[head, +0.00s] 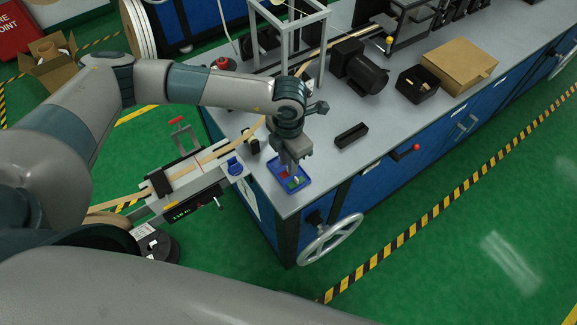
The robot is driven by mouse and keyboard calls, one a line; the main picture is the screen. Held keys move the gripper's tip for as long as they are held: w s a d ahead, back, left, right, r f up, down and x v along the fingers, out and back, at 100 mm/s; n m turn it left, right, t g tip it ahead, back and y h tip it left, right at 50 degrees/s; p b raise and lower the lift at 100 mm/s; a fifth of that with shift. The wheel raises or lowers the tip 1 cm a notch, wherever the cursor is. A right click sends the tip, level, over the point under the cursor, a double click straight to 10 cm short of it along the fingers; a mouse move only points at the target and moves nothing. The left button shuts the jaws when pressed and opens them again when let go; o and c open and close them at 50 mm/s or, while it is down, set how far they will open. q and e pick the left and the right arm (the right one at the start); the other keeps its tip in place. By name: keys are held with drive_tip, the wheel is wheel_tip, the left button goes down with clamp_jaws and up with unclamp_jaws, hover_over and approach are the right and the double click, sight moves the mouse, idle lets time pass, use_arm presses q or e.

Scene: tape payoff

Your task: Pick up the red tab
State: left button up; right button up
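A small blue tray (307,181) lies on the near corner of the grey bench top. A red patch, which looks like the red tab (284,172), shows in the tray, partly hidden by my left gripper. A green piece (296,183) lies beside it, nearer the front. My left gripper (292,172) points down over the tray, with its fingertips close to the red tab. The fingers are too small and overlapped to tell whether they are open, or whether they touch the tab. My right gripper is not in view.
A black bar (351,135) lies right of the gripper. A splicing fixture (185,175) with tan tape and a red handle stands to the left. A white frame (287,42), black motor (359,68), black bin (416,84) and cardboard box (459,65) stand further back. A handwheel (330,240) sticks out in front.

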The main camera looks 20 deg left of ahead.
use_arm(q)
drive_tip(key=shift+f, duration=0.95)
clamp_jaws()
